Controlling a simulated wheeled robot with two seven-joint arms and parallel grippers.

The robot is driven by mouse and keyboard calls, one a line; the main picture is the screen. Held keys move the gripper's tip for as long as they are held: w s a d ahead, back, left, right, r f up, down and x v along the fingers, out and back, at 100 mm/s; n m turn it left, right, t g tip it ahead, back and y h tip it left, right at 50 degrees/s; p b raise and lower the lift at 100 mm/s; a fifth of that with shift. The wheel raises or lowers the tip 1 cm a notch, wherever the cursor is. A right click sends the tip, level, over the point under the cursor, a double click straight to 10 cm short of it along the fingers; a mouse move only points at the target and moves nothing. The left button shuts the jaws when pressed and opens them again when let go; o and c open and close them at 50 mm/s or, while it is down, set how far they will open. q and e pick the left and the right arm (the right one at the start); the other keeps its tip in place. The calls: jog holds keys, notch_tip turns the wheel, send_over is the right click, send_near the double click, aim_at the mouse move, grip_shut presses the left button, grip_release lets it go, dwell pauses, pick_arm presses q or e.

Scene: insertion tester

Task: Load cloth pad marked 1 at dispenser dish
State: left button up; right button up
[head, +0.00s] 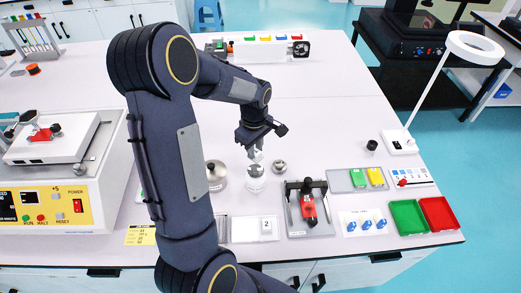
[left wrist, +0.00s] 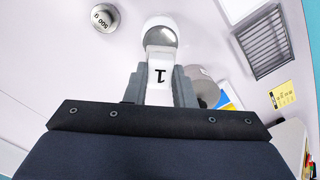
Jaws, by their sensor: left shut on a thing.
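The cloth pad marked 1 (left wrist: 160,73) is white with a black 1 and sits between the fingers of my left gripper (left wrist: 160,90). In the head view my left gripper (head: 256,156) points down, shut on the pad, just above the dispenser (head: 256,176), a small whitish round vessel. In the left wrist view the dispenser (left wrist: 161,32) has a silver domed dish top, and the pad's far end overlaps its near edge. I cannot tell whether they touch. My right gripper is not in view.
A metal weight (head: 279,167) stands close right of the dispenser, and a round silver container (head: 215,171) stands to its left. A pad marked 2 (head: 266,226) lies nearer the front. A red-and-black clamp device (head: 308,207) stands front right.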

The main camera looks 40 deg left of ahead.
pick_arm(q)
jog(key=shift+s+f+b, duration=0.1)
jog(key=shift+f+b, duration=0.4)
jog(key=shift+f, duration=0.25)
jog(key=b, duration=0.3)
send_over(255, 171)
jog(key=shift+f, duration=2.15)
jog(key=shift+f+b, duration=0.95)
jog(key=shift+f, duration=0.1)
jog(key=shift+r+p, duration=2.6)
jog(key=shift+r, duration=1)
jog(key=shift+f, duration=0.1)
